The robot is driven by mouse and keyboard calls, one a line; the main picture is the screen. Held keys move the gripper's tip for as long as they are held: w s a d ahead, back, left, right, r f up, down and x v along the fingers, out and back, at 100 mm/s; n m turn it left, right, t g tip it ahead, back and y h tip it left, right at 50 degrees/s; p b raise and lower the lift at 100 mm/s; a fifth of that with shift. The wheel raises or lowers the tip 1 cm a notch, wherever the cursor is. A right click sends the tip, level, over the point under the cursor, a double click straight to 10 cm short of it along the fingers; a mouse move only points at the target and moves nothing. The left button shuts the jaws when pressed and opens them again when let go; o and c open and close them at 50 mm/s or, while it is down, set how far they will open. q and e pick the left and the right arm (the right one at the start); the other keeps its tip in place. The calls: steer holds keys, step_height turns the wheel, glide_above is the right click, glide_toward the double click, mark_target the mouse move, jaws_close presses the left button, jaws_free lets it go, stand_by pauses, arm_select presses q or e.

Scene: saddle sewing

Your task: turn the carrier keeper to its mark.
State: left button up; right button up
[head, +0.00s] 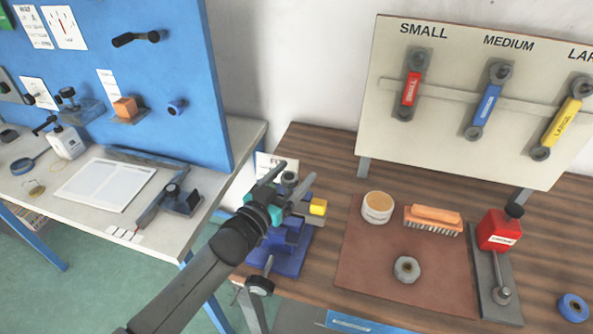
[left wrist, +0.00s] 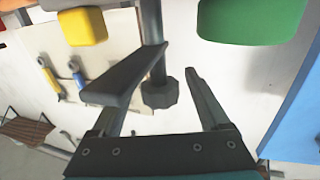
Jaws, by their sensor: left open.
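A blue device (head: 287,250) stands at the left end of the wooden bench, with a yellow block (head: 318,207) on its right side. The yellow block also shows at the top of the left wrist view (left wrist: 82,27). A dark knob (head: 289,178) sits at the device's top; in the left wrist view the dark knob (left wrist: 160,93) is on a post. I cannot tell for sure which part is the carrier keeper. My left gripper (head: 294,174) is open above the device, its fingers on either side of the knob, apparently not gripping it. My gripper and forearm hide part of the device.
A brown mat (head: 365,265) holds a round tin (head: 378,207), a brush (head: 433,219) and a grey roll (head: 406,269). A red-headed tool (head: 497,231) stands at right. A tool board (head: 465,150) rises behind. A blue panel (head: 190,70) stands at left.

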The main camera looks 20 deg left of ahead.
arm_select(q)
steer(key=shift+x, duration=0.85)
jaws_close()
stand_by(0.9)
